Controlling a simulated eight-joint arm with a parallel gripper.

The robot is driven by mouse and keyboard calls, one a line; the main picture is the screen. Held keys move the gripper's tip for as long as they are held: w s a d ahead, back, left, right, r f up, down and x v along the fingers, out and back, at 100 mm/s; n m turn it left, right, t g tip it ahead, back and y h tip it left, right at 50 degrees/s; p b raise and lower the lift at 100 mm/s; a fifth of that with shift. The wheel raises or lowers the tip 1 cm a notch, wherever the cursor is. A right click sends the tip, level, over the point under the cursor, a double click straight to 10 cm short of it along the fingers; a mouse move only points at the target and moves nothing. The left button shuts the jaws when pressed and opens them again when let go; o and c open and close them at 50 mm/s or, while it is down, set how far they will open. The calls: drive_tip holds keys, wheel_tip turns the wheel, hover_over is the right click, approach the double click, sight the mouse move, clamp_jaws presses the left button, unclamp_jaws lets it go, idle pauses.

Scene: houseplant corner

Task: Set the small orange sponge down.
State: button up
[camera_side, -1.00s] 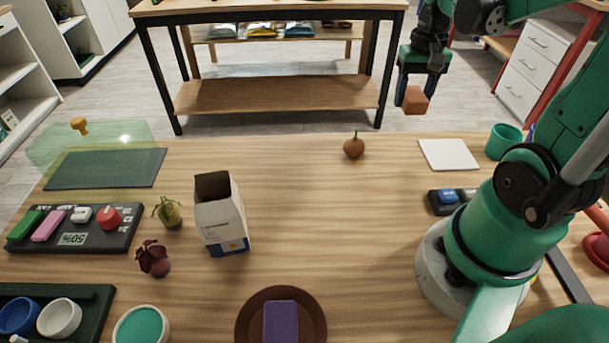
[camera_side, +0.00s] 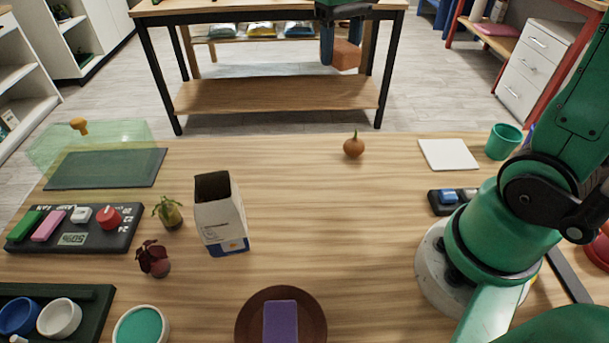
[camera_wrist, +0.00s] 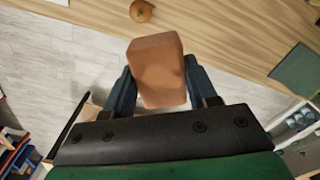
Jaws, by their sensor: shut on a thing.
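My gripper (camera_side: 335,48) is shut on the small orange sponge (camera_side: 347,55), high up near the top of the side view. In the wrist view the sponge (camera_wrist: 158,72) sits between the two blue-grey fingers (camera_wrist: 160,88). The sponge touches nothing else that I can see. The wooden table (camera_side: 300,190) lies below, and part of it also shows at the top of the wrist view (camera_wrist: 205,30).
An onion (camera_side: 353,146) stands near the table's far edge, with a white square pad (camera_side: 448,154) and a green cup (camera_side: 503,141) to its right. An open carton (camera_side: 222,222), small plants and a brown saucer (camera_side: 316,318) with a purple sponge (camera_side: 280,322) are nearer.

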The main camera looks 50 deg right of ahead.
drive_tip(key=w+a+f+n, duration=0.1)
drive_tip(key=w+a+n, duration=0.2)
drive_tip(key=a, duration=0.4)
drive_tip(key=shift+a, duration=0.3)
approach(220, 156)
drive_tip(key=shift+f, duration=3)
drive_tip(key=shift+f, duration=0.6)
drive_tip(key=o, duration=1.3)
